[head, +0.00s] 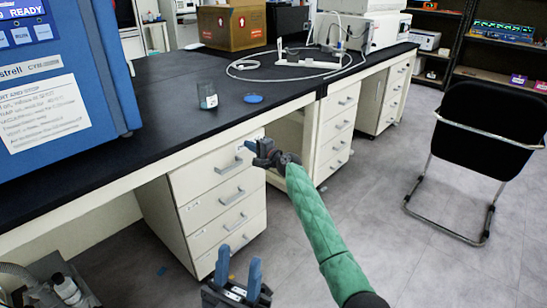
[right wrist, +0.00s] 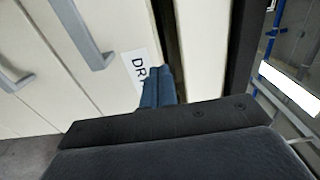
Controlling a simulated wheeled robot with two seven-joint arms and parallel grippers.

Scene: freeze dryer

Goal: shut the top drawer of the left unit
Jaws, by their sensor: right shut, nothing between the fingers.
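The left unit is a cream drawer stack under the black bench. Its top drawer (head: 208,168) has a grey handle (head: 230,166); I cannot tell for sure how far the drawer stands out. My right gripper (head: 254,147) is shut and empty at the right end of this drawer's front, near its upper edge. In the right wrist view, the shut blue fingertips (right wrist: 159,82) are beside a white label (right wrist: 137,72) on a cream front, close to a dark gap. Contact is unclear. My left gripper (head: 238,270) is open and empty, low in front of the stack.
A second drawer unit (head: 336,125) stands further right. The bench (head: 165,95) carries a glass jar (head: 208,97), a blue cap (head: 253,98) and a blue machine (head: 95,60). A black chair (head: 487,135) stands at right, with bare floor between.

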